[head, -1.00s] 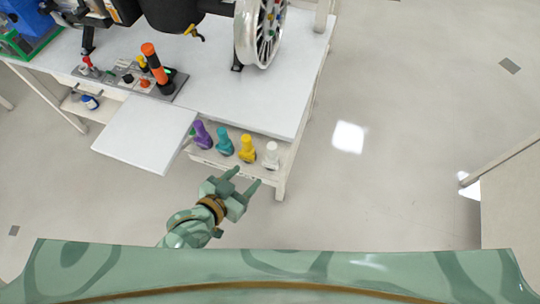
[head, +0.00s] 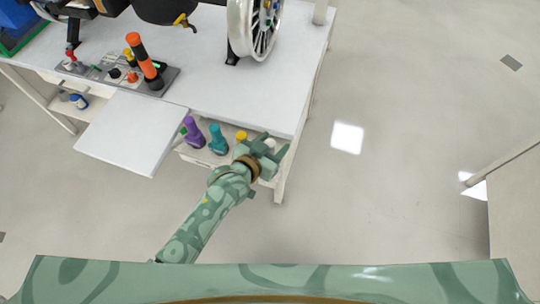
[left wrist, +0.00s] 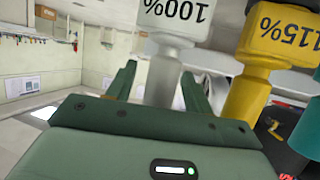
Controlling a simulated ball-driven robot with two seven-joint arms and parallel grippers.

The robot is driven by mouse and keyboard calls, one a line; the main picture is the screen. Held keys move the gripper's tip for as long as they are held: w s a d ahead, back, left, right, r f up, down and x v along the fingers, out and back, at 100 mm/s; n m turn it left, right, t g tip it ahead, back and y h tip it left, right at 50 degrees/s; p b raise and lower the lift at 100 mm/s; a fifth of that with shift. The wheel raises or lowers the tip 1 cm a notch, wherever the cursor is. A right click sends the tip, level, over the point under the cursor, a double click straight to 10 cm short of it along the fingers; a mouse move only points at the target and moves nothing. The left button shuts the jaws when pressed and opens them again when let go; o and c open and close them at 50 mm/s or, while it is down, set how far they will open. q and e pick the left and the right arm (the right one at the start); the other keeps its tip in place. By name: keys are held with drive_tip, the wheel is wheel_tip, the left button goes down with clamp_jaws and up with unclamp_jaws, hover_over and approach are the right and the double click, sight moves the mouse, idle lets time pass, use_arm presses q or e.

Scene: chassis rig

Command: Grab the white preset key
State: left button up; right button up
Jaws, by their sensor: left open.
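The white preset key (left wrist: 165,75), marked 100%, stands upright between the two fingers of my left gripper in the left wrist view. In the head view only a bit of the white key (head: 270,144) shows, as my left gripper (head: 272,146) covers most of it. My left gripper is open, with one finger on each side of the key. I cannot tell whether the fingers touch it. The yellow key (left wrist: 258,55), marked 115%, stands right beside it. My right gripper is not in view.
A teal key (head: 218,139) and a purple key (head: 193,132) stand in the same shelf row under the white table (head: 240,105). A pull-out white board (head: 130,133) juts out to the left. A black-and-orange handle (head: 144,60) stands on the table. Open floor lies right.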

use_arm(q)
drive_tip(key=shift+w+d+f, duration=0.1)
drive_tip(key=shift+w, duration=0.05)
clamp_jaws()
drive_tip(key=shift+r, duration=0.2)
